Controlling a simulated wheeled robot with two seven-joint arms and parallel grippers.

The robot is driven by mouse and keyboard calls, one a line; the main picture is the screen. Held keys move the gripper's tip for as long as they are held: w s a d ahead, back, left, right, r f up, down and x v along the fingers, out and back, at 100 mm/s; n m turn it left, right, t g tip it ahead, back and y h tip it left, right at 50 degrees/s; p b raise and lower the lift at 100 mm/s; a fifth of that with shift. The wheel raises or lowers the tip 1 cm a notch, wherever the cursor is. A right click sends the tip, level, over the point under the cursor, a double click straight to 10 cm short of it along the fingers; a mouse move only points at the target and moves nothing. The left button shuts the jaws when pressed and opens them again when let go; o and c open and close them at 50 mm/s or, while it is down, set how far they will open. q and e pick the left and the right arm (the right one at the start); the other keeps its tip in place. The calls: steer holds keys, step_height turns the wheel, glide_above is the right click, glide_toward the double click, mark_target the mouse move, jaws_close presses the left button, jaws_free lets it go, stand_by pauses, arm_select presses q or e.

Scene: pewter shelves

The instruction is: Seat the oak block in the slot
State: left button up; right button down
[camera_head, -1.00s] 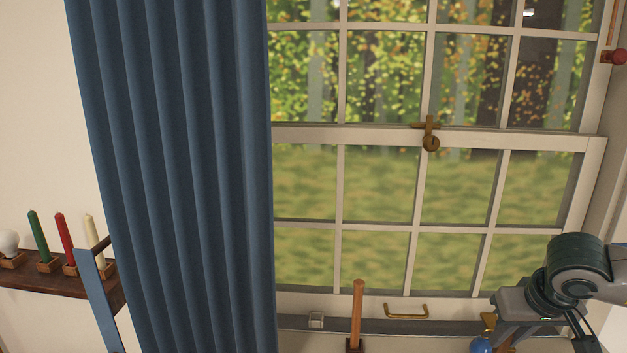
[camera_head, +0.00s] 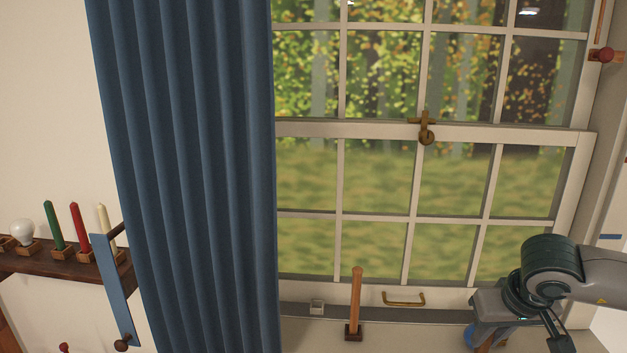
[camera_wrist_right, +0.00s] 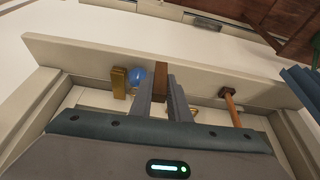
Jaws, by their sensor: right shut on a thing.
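My right gripper (camera_wrist_right: 161,88) is shut on a brown wooden block, which I take to be the oak block (camera_wrist_right: 161,70). The block sticks out beyond the fingertips over the pale window sill (camera_wrist_right: 90,58). My left gripper is out of view.
A blue ball (camera_wrist_right: 136,76) and a brass-coloured block (camera_wrist_right: 119,82) are just left of the fingers. A wooden rod on a dark base (camera_head: 354,310) stands on the sill. A blue curtain (camera_head: 190,180) hangs left. A dark shelf (camera_head: 75,267) holds candles and a bulb.

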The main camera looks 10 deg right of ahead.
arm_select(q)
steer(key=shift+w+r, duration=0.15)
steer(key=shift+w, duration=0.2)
arm_select(e)
steer(key=w+a+f+n, duration=0.1)
steer(key=w+a, duration=0.1)
steer(key=a, duration=0.7)
steer(key=w+a+f+n+y, duration=0.1)
steer(key=w+a+f, duration=0.1)
steer(key=a, duration=0.7)
steer(key=shift+a, duration=0.4)
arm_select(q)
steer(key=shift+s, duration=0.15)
